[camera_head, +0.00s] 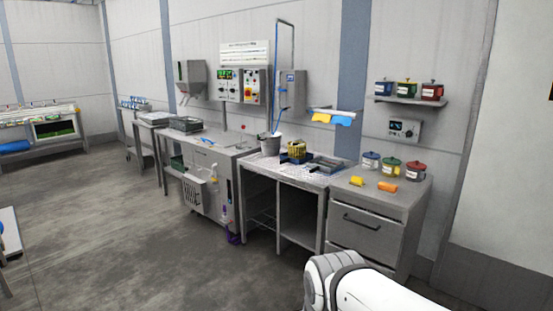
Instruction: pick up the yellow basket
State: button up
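The yellow basket (296,148) is small and sits on the middle worktable (306,178). Something dark shows around its lower part; at this size I cannot tell what it is. It stands between a grey bucket on its left and a grey tray on its right. A white rounded part of my own arm shows at the bottom right, well in front of the worktable. My gripper is not in view.
The grey bucket (270,145) and the grey tray (326,164) flank the basket. Jars, including a green one (389,168), and an orange item (387,187) stand on the drawer cabinet (366,230). Floor (130,230) is clear at left.

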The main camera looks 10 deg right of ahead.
aim_at(298, 153)
jog(key=u, duration=0.05)
jog(key=i, duration=1.95)
jog(key=z, duration=0.8)
